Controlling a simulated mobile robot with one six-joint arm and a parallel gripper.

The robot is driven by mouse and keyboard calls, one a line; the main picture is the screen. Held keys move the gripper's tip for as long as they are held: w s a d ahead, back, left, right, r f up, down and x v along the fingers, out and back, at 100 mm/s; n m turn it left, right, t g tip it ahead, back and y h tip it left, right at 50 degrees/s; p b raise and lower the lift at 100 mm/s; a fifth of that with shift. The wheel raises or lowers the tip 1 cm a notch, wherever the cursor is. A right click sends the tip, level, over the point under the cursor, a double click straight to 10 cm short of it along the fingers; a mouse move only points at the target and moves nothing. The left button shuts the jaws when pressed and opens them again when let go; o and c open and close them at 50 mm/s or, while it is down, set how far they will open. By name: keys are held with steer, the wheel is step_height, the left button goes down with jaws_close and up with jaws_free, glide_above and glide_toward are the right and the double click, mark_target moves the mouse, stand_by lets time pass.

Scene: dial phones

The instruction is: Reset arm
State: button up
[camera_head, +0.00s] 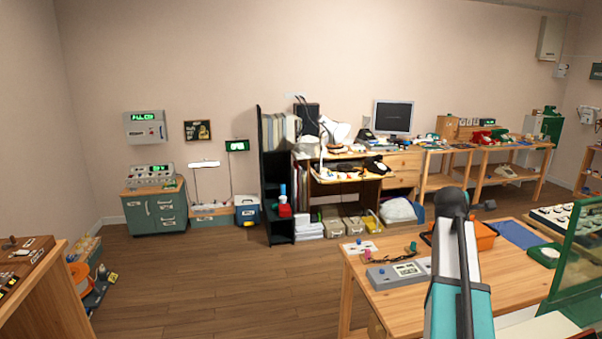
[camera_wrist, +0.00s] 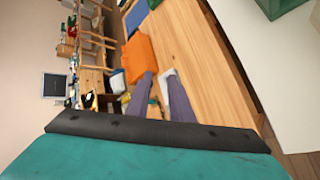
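My arm (camera_head: 460,265), teal and white with a black joint, rises in front of the near right table in the head view. My gripper does not show clearly there. In the wrist view the picture is turned sideways, and my gripper (camera_wrist: 160,84) shows as two grey-purple fingers with a gap between them. It is open, and nothing is seen held. The fingers point over the wooden tabletop (camera_wrist: 185,45), near the orange tray (camera_wrist: 138,55); I cannot tell how high above it they are.
The near table (camera_head: 390,305) bears a grey device (camera_head: 397,273), small items and the orange tray (camera_head: 485,238). A green-framed glass case (camera_head: 580,255) stands at right. A desk with a monitor (camera_head: 393,116) and benches line the back wall. The wooden floor (camera_head: 220,275) at left-centre is clear.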

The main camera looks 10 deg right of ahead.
steer(key=w+a+f+m+g+y, duration=0.1)
steer(key=a+f+m+y, duration=0.15)
steer(key=a+f, duration=0.95)
steer(key=w+a+f+m+y, duration=0.2)
steer(key=a+f+y, duration=0.1)
steer(key=a+f, duration=0.9)
steer(key=s+a+f+m+g+y, duration=0.1)
steer(key=s+a+f+m, duration=0.1)
steer(key=s+a+f, duration=0.45)
steer(key=s+a+f+m+g+y, duration=0.15)
steer(key=s+a+f, duration=0.25)
steer(key=a+f, duration=0.55)
steer(key=s+a+f+m+g+y, duration=0.15)
steer(key=s+a+f, duration=0.35)
steer(key=a, duration=0.6)
steer(key=s+f+g+b, duration=0.1)
steer(key=s+f+g, duration=0.2)
steer(key=s+f, duration=0.7)
steer(key=s+f+g+b, duration=0.2)
steer(key=s+f, duration=0.8)
steer(key=s, duration=0.5)
steer(key=shift+s+f+g, duration=0.15)
steer(key=shift+f+g, duration=0.15)
steer(key=shift+g, duration=0.1)
steer(key=shift+s+h, duration=0.15)
steer(key=shift+h, duration=0.1)
